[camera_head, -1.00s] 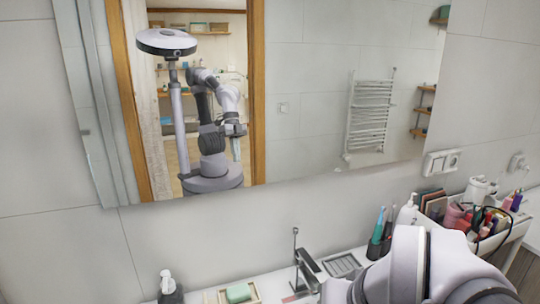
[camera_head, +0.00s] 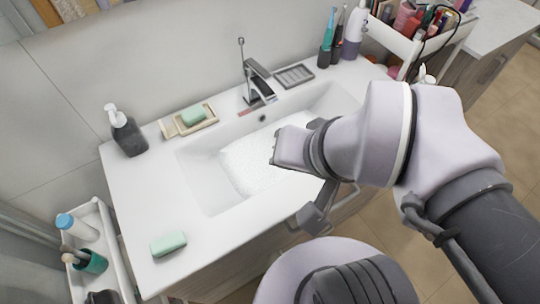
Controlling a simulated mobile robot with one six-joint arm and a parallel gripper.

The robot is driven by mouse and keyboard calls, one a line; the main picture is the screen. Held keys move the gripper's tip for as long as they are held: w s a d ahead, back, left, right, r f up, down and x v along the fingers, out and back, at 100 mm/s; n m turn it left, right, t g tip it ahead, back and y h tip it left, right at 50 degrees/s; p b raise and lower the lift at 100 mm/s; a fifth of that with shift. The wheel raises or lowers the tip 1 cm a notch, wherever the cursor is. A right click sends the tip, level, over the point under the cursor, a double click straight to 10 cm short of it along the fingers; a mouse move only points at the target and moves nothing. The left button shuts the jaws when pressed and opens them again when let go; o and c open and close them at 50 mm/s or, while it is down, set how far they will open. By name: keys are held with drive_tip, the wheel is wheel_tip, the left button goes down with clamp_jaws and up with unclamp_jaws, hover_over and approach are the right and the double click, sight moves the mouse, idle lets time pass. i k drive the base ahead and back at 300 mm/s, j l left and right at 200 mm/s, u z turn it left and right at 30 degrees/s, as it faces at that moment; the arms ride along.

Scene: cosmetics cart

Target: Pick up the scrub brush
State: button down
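I cannot make out a scrub brush for certain. A thin-handled item with a pale top (camera_head: 70,258) stands in a green cup (camera_head: 92,262) on the white cart at lower left; its lower part is hidden, so I cannot tell if it is a brush. My arm reaches in from the right over the sink. My gripper (camera_head: 318,210) hangs near the front edge of the counter, far to the right of that cup. It shows only in part, and its fingertips are not clear.
The white cart (camera_head: 112,250) also holds a blue-capped bottle (camera_head: 75,226). A sink (camera_head: 205,190) fills the counter, with a faucet (camera_head: 258,80), soap dispenser (camera_head: 126,130), soap dish (camera_head: 203,125) and green soap bar (camera_head: 168,243). A cosmetics rack (camera_head: 392,42) stands upper right.

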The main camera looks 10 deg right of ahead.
sight(172, 241)
drive_tip(key=k+j+u, duration=0.1)
drive_tip(key=u, duration=0.25)
drive_tip(key=k+j+u, duration=0.15)
drive_tip(key=k+u, duration=0.25)
drive_tip(key=j+u, duration=0.2)
drive_tip(key=u, duration=0.15)
